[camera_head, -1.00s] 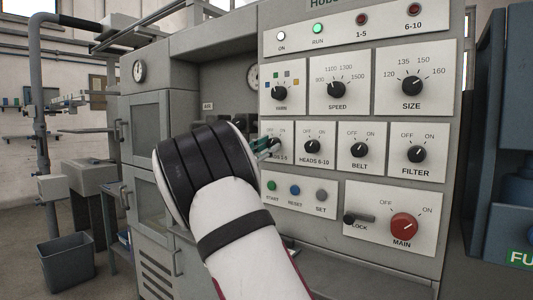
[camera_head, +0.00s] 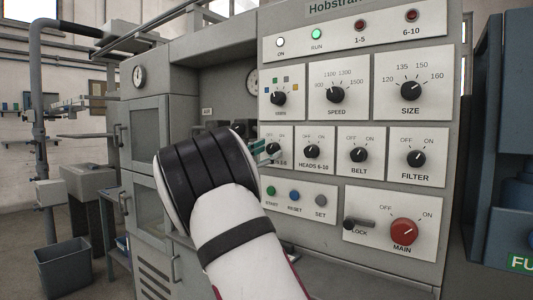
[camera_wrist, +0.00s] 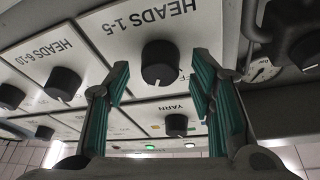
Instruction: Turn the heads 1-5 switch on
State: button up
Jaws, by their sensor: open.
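The heads 1-5 switch (camera_wrist: 159,63) is a black round knob on a white plate, seen upside down in the wrist view. In that view my gripper (camera_wrist: 160,90) is open, with one green-padded finger on each side of the knob and gaps between pads and knob. In the head view my gripper (camera_head: 262,150) reaches the heads 1-5 plate (camera_head: 283,133) from the left and hides most of its knob. The knob's exact pointer direction is hard to tell. The 1-5 lamp (camera_head: 360,25) is dark red.
The heads 6-10 knob (camera_head: 312,151) is close to the right. The yarn knob (camera_head: 279,98) is just above, and start, reset and set buttons (camera_head: 295,195) are below. The red main switch (camera_head: 404,231) and lock lever (camera_head: 359,222) sit lower right. The green run lamp (camera_head: 317,33) is lit.

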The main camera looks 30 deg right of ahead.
jog(key=v, duration=1.2)
